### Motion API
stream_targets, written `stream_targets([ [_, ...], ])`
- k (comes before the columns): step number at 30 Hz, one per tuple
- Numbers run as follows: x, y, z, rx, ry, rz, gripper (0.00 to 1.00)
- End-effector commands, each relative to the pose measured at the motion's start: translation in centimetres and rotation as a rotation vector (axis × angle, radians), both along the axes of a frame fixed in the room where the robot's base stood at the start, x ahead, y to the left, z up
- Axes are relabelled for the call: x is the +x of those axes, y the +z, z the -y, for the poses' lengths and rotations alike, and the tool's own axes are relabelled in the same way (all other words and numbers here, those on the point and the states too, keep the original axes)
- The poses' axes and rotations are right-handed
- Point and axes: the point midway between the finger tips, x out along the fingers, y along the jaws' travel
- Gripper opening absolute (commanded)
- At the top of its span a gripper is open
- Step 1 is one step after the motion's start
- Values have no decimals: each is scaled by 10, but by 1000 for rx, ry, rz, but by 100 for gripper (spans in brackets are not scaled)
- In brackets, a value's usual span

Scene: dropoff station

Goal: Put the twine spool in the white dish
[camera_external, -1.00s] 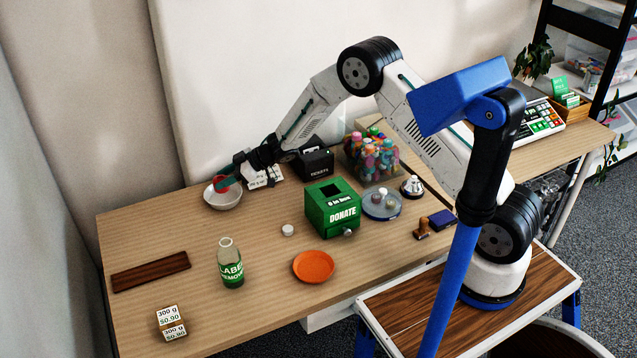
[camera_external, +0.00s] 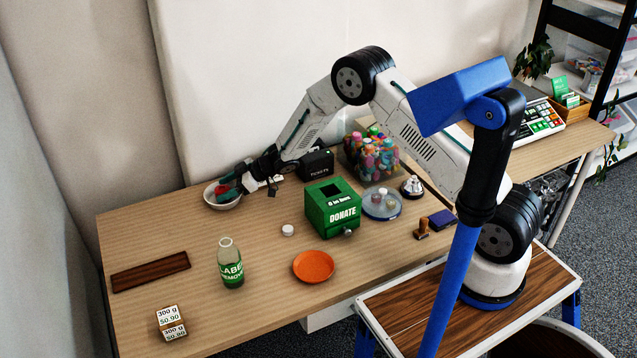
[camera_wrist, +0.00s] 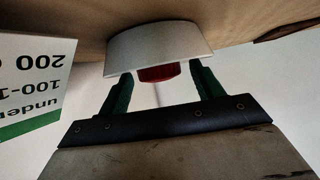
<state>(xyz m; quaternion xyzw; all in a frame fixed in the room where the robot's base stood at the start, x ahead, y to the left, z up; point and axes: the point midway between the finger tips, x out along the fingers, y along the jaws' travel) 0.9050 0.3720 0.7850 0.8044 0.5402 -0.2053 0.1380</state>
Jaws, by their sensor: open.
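The white dish (camera_external: 224,202) stands on the table at the back left; it also shows in the wrist view (camera_wrist: 158,45). A red thing, which looks like the twine spool (camera_wrist: 158,73), sits at the dish, between my fingers in the wrist view. In the external view a bit of red (camera_external: 222,188) shows inside the dish rim. My gripper (camera_external: 228,188) is at the dish with its green fingertips over the rim. In the wrist view the fingers of my gripper (camera_wrist: 160,85) are apart, with gaps on both sides of the red thing.
A white sign with text (camera_wrist: 35,85) stands close to the gripper. Right of it are a black box (camera_external: 316,165), a green donation box (camera_external: 330,207) and a jar of colourful items (camera_external: 372,158). An orange plate (camera_external: 313,266) and a bottle (camera_external: 230,265) stand nearer the front.

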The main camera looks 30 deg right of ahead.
Motion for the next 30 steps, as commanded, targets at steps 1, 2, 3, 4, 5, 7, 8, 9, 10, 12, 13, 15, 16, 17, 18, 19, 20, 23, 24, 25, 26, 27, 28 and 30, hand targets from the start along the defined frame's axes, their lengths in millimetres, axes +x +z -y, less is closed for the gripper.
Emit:
stream_targets([
  [1, 0, 1, 0, 0, 0, 0, 66],
  [2, 0, 3, 0, 0, 0, 1, 66],
  [3, -1, 5, 3, 0, -1, 0, 66],
  [4, -1, 6, 5, 0, -1, 0, 66],
  [5, -3, 9, 9, 1, -1, 1, 66],
  [7, -6, 14, 18, 1, -2, 1, 66],
  [8, -9, 17, 24, 0, -3, 1, 66],
  [9, -11, 22, 31, 0, -4, 2, 66],
  [10, -13, 25, 37, 0, -3, 1, 66],
  [12, -19, 32, 49, 1, -2, 0, 66],
  [13, -21, 36, 55, 1, -3, 1, 66],
  [15, -26, 42, 66, 0, -3, 1, 66],
  [16, -28, 45, 71, 0, -3, 1, 66],
  [17, -30, 48, 75, 1, -3, 1, 66],
  [18, -32, 50, 80, 1, -2, 0, 66],
  [19, -34, 52, 84, 0, -1, 0, 66],
  [20, -35, 55, 87, 1, -1, 1, 66],
  [23, -38, 58, 94, 0, -1, 0, 66],
  [24, -39, 59, 96, 0, -1, 0, 66],
  [25, -39, 60, 97, 0, -1, 0, 66],
  [26, -40, 60, 97, 0, 0, 0, 66],
  [27, -40, 60, 98, 0, 0, 0, 66],
  [28, -40, 60, 98, 0, 0, 0, 66],
  [30, -40, 60, 98, 0, 0, 0, 66],
])
